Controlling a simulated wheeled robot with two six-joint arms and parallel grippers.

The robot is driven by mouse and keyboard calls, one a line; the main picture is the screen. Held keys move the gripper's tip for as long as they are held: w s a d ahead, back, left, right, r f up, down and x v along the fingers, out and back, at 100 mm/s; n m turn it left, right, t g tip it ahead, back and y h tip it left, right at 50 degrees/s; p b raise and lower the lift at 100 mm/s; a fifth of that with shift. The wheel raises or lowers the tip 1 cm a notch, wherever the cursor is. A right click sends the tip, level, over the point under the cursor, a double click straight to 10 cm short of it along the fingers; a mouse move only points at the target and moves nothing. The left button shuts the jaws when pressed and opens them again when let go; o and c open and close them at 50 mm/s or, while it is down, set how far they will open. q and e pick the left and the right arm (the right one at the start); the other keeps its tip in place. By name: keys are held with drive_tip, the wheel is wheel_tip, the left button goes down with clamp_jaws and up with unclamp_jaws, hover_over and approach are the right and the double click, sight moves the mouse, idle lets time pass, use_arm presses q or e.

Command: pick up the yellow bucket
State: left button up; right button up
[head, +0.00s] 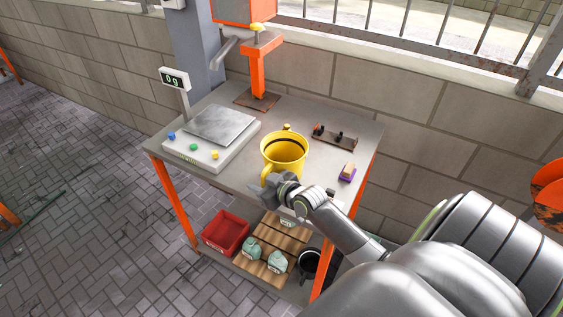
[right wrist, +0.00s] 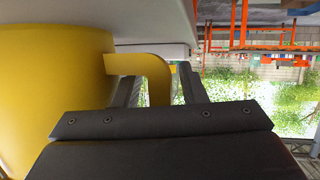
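The yellow bucket (head: 286,158) stands upright on the grey workbench (head: 232,170), near its front edge, with an open top and a dark band inside. Its curved side handle (head: 267,174) faces the front left. My right gripper (head: 262,189) is at the handle, low beside the bucket. In the right wrist view the bucket wall (right wrist: 50,80) fills the left side. There the handle (right wrist: 152,75) passes between the two dark fingers of the right gripper (right wrist: 158,82), which look apart around it. My left gripper is not in view.
A scale (head: 220,128) with coloured buttons is left of the bucket. A dark rack (head: 335,138) and a small purple-based block (head: 347,173) are to its right. An orange stand (head: 260,75) rises behind. A red bin (head: 226,231) sits on the lower shelf.

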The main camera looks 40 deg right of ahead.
clamp_jaws()
drive_tip(key=shift+r, duration=0.1)
idle(0.3)
